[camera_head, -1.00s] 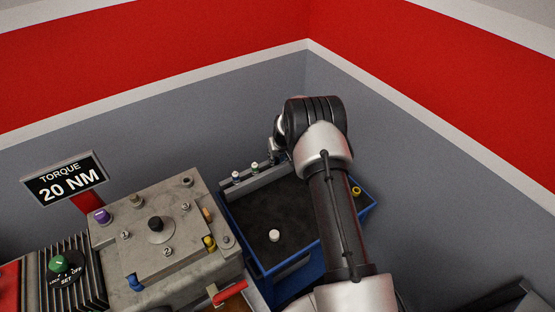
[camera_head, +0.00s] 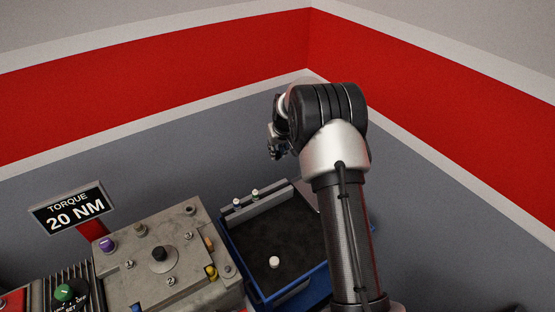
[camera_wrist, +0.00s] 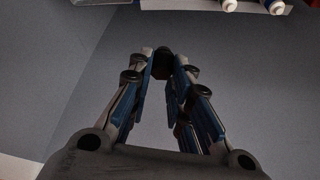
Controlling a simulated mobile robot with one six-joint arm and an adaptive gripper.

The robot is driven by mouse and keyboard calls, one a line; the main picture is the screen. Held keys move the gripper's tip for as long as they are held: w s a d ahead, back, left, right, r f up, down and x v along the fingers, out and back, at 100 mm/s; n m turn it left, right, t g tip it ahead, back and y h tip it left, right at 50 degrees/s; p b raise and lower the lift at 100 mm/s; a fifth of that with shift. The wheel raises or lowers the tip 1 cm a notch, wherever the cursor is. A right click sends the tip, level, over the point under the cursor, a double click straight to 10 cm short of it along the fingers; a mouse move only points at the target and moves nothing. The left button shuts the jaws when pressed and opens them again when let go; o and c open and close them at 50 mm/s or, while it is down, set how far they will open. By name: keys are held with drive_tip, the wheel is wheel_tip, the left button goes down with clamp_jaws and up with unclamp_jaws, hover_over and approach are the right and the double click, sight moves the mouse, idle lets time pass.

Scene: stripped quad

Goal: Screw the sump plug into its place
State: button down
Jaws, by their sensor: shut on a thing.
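My gripper (camera_head: 275,142) is raised above the back of the blue-rimmed tray, well clear of it. In the wrist view its fingers (camera_wrist: 163,70) are closed together at the tips on a small dark part (camera_wrist: 162,62). This part may be the sump plug, but its shape is mostly hidden by the fingers. The grey metal block (camera_head: 190,290) stands left of the tray. I cannot tell which spot takes the plug.
The blue-rimmed tray (camera_head: 240,262) holds a loose white-topped piece (camera_head: 274,262) and a grey rack with two white-topped pieces (camera_head: 238,203). A sign (camera_head: 73,208) reads "TORQUE 20 NM". A green dial (camera_head: 64,292) is at lower left. Walls stand behind.

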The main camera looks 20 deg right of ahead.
drive_tip(key=s+a+r+n+p, duration=0.1)
drive_tip(key=s+a+r+n, duration=0.1)
drive_tip(key=a, duration=0.9)
drive_tip(key=s+a+r+n+y+p, duration=0.1)
drive_tip(key=s+a+r, duration=0.2)
drive_tip(key=a, duration=0.8)
drive_tip(key=s+a+r+n+y+p, duration=0.1)
drive_tip(key=s+a+r+n+p, duration=0.1)
drive_tip(key=s+a, duration=0.4)
drive_tip(key=a+r, duration=0.1)
drive_tip(key=a, duration=0.4)
drive_tip(key=shift+n, duration=0.3)
drive_tip(key=shift+f+b, duration=2.35)
drive_tip(key=shift+f, duration=0.5)
drive_tip(key=shift+f+b, duration=0.15)
drive_tip(key=shift+b, duration=0.25)
drive_tip(key=shift+f, duration=0.35)
drive_tip(key=shift+f+b, duration=0.75)
drive_tip(key=shift+b, duration=0.05)
drive_tip(key=c, duration=1.4)
unclamp_jaws()
